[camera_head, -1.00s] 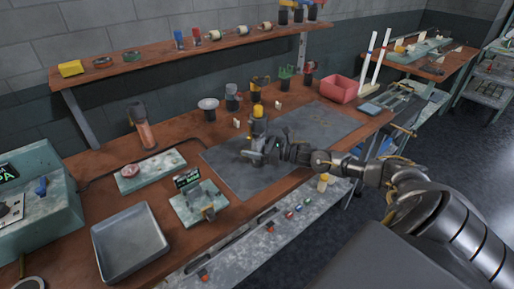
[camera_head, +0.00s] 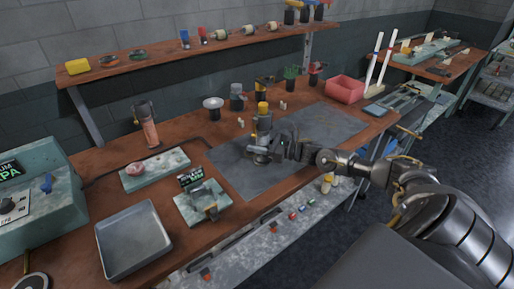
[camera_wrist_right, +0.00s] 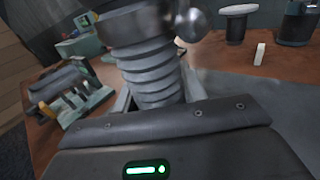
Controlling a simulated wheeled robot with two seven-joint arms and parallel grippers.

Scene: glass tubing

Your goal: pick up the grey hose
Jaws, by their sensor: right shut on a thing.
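The grey hose (camera_wrist_right: 150,75) is a thick ribbed grey piece in the right wrist view. It rises between the fingers of my right gripper (camera_wrist_right: 155,100), which is shut on it. Its upper end runs out of the picture. In the head view my right gripper (camera_head: 262,153) is over the dark mat. The hose is too small there to tell from the gripper. A grey piece with a yellow top (camera_head: 262,108) shows just above the gripper; I cannot tell if it touches. My left gripper is not in view.
The dark mat (camera_head: 335,122) lies on the brown bench. A metal tray (camera_head: 133,240), a small fixture (camera_head: 203,203) and a pale slab (camera_head: 155,170) are to the left. Cups, including a white-topped one (camera_head: 213,102), stand behind. A red bin (camera_head: 345,89) is at the right.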

